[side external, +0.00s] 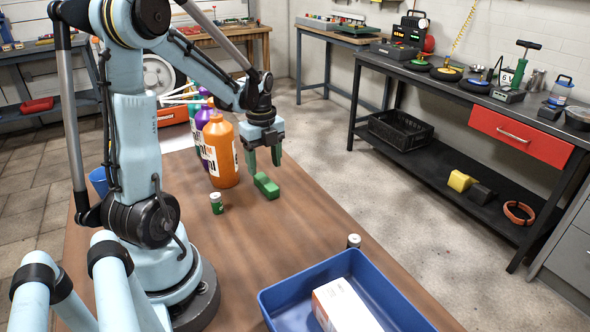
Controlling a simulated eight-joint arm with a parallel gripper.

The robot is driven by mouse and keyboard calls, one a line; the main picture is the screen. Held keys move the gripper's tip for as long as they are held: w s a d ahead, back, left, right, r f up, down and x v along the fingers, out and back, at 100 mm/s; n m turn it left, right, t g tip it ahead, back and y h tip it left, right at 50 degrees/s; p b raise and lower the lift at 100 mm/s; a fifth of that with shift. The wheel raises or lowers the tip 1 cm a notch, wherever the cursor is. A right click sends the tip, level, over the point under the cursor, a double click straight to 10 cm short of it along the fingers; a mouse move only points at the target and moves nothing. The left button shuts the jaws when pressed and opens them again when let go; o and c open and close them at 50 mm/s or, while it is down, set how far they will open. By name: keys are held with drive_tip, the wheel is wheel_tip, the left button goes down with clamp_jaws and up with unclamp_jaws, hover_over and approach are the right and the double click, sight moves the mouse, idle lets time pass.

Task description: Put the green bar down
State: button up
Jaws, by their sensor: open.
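The green bar (266,186) lies on the brown tabletop (240,232), right of the orange bottle. My gripper (264,164) is just above the bar, pointing down, with its greenish fingers open. The fingertips are close to the bar's far end. I cannot tell whether a finger touches it. The bar looks level and rests on the table.
An orange bottle (220,152) stands close to the left of my gripper, with purple bottles (203,118) behind it. A small green can (216,203) stands nearer. A blue bin (278,303) holding a white box (345,305) is at the front. The table between is clear.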

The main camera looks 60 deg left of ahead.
sight(266, 181)
drive_tip(key=shift+d+f, duration=0.1)
drive_tip(key=shift+f, duration=2.4)
drive_tip(key=shift+c, duration=0.2)
clamp_jaws()
